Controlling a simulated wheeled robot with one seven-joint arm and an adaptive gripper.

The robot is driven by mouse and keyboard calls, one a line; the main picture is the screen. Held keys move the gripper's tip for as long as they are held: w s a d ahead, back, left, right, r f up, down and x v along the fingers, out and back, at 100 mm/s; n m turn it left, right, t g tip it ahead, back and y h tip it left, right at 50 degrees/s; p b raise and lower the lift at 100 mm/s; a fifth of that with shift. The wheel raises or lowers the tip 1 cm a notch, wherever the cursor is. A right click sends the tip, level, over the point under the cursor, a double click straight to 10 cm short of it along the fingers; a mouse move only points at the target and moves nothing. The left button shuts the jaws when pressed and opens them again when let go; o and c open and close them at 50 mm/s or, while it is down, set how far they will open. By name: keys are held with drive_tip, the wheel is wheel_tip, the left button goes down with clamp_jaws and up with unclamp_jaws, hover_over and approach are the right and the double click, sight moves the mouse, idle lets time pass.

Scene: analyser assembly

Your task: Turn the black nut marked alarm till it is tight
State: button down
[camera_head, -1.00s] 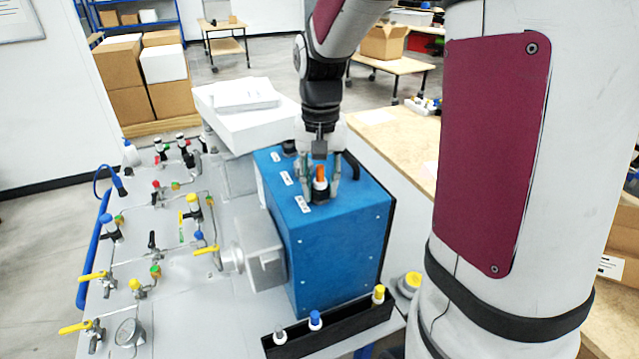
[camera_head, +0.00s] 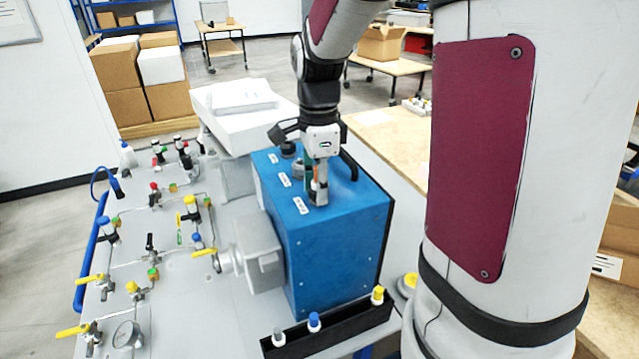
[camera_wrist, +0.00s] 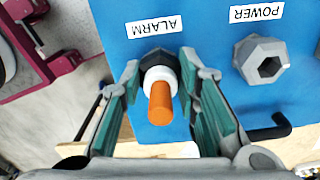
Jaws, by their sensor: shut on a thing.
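The black nut (camera_wrist: 154,54) marked alarm sits on top of the blue box (camera_head: 340,250), beside the alarm label (camera_wrist: 154,26). A white sensor body (camera_wrist: 160,76) with an orange end (camera_wrist: 160,105) stands up out of it. My gripper (camera_wrist: 160,66) has its green-padded fingers on both sides of the nut, shut on it low at the box top. In the head view, my gripper (camera_head: 319,192) points down onto the box and hides most of the nut. The orange part shows only as a sliver there.
A grey hex fitting (camera_wrist: 262,60) marked power sits to the right in the wrist view, near a black handle (camera_wrist: 268,131). A black rack (camera_head: 330,330) with several capped pieces stands before the box. Valves and pipes cover the panel at left.

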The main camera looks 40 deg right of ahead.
drive_tip(key=m, duration=0.4)
drive_tip(key=shift+r+p, duration=0.15)
drive_tip(key=shift+p, duration=0.2)
drive_tip(key=m, duration=0.3)
drive_tip(key=shift+p, duration=0.35)
drive_tip(key=c, duration=1.4)
unclamp_jaws()
